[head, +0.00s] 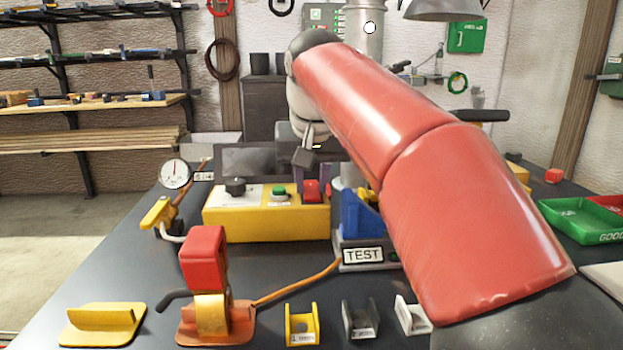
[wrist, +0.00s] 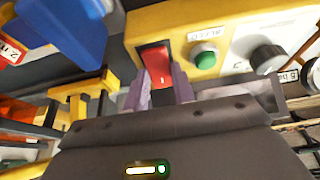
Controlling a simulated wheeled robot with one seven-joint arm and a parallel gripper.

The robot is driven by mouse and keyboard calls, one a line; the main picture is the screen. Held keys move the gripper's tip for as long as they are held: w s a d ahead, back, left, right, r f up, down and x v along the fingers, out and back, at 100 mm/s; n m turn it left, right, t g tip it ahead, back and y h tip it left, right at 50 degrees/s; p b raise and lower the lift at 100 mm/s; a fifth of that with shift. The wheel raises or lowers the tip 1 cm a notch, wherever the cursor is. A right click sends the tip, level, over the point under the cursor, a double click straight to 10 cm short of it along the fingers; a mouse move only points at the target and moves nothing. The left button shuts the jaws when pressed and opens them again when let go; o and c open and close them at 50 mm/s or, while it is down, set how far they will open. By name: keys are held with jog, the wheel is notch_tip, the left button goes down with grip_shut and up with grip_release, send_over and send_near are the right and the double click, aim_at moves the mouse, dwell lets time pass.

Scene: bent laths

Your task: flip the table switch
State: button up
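The red rocker switch (head: 311,190) is on the yellow control box (head: 250,226), at the right end of its top panel. In the wrist view the red switch (wrist: 156,62) appears between and just beyond the tips of my two fingers. My gripper (wrist: 160,85) is open, with a gap between its greyish-purple fingers and nothing held. I cannot tell whether a finger touches the switch.
Beside the switch are a green button (head: 279,192) and a black knob (head: 236,186). A blue part (head: 357,216) stands on the TEST fixture (head: 362,255) to the right. A red-topped clamp (head: 203,257) and several small holders occupy the table's front.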

jog(key=shift+c, duration=0.7)
jog(key=shift+w+r+g+p, duration=0.2)
jog(key=shift+g+p, duration=0.1)
jog(key=shift+p, duration=0.35)
jog(key=shift+w+f+g, duration=0.2)
jog(key=shift+g, duration=1.1)
jog(key=o, duration=1)
